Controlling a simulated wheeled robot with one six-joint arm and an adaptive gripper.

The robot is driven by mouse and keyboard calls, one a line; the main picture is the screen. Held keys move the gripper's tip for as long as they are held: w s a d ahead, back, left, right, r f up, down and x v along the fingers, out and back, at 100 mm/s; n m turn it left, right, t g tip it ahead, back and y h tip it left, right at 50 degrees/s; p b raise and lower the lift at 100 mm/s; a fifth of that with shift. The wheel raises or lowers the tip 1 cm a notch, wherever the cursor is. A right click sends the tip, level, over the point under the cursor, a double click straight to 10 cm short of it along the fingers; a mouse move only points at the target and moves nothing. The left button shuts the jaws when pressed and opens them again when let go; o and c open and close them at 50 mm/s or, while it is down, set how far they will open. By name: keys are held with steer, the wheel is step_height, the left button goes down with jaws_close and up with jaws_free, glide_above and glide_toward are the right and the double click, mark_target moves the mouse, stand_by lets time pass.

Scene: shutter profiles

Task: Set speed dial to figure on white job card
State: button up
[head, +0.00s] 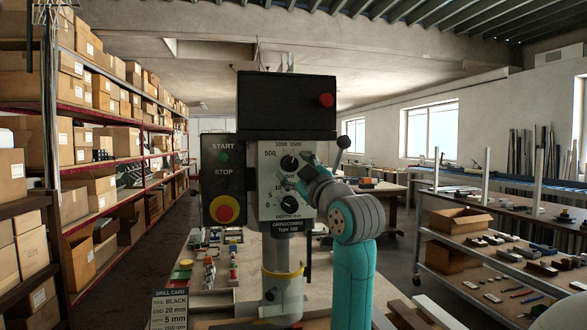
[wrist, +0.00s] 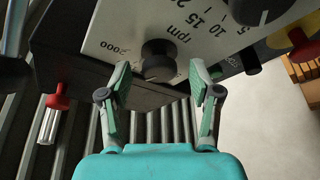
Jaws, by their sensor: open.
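The speed dial (head: 289,162) is the upper black knob on the white panel of the drill, with 500, 1000 and 1500 around it. In the wrist view the speed dial (wrist: 158,60) sits beside "rpm" and "2000"; its setting is not clear to me. The job card (head: 176,309) stands at the lower left; its bottom line, near the frame edge, seems to read 1500 rpm. My gripper (head: 299,176) is in front of the panel. In the wrist view my gripper (wrist: 159,84) is open, its fingertips on either side of the knob, with gaps visible.
The depth dial (head: 286,201) is just below the speed dial. A start/stop box (head: 222,180) with a red button is left of the panel. A ball-ended lever (head: 343,142) sticks out at the right. Small parts lie on the bench. Shelving (head: 75,130) lines the left.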

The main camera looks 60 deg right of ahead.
steer(key=v, duration=1.1)
